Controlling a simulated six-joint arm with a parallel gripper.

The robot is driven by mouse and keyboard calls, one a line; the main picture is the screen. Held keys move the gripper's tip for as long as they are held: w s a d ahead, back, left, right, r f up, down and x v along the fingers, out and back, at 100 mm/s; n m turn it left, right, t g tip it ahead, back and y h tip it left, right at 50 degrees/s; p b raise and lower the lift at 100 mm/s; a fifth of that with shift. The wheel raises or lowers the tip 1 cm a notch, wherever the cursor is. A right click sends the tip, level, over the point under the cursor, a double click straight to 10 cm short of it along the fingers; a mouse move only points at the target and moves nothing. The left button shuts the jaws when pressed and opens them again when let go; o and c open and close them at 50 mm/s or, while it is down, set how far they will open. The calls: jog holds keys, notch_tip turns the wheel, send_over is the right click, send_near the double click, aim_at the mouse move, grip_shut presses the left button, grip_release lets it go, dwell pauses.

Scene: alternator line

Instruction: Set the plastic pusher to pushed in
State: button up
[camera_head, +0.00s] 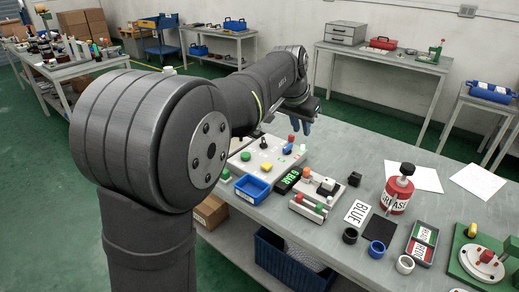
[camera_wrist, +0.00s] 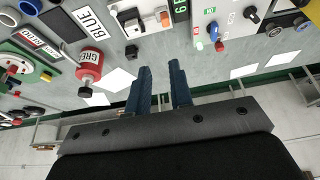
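My gripper (camera_wrist: 161,68) is open and empty; its two blue fingers stand apart in the wrist view. In the head view the blue fingers (camera_head: 306,123) show above the far end of a pale control panel (camera_head: 240,146). That panel bears a green dome button (camera_head: 248,155), a yellow button (camera_head: 266,167), a black-topped lever (camera_head: 264,144) and a red-topped part (camera_head: 291,138). In the wrist view a red knob (camera_wrist: 219,46) and a blue-and-white part (camera_wrist: 212,31) stand beyond the fingers, apart from them. I cannot tell which part is the plastic pusher or whether it is pushed in.
A green-based fixture (camera_head: 462,255) is at the right. Free tabletop lies toward the back.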

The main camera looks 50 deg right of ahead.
jog(key=w+d+f+g, duration=0.1)
jog(key=w+f, duration=0.1)
jog(key=w+d+f+g, duration=0.1)
jog(key=w+f, duration=0.1)
jog(key=w+d+f+g, duration=0.1)
jog(key=w+f, duration=0.1)
jog(key=f, duration=0.1)
jog(key=shift+w+d+y, duration=0.25)
jog(key=shift+w+y, duration=0.05)
jog(key=shift+w, duration=0.05)
grip_shut()
jog(key=w+d+f+m+g, duration=0.1)
jog(key=w+f+g, duration=0.1)
jog(key=w+f, duration=0.4)
jog(key=shift+w+d+f+g, duration=0.15)
jog(key=shift+w+d+g, duration=0.15)
jog(key=shift+w+g, duration=0.1)
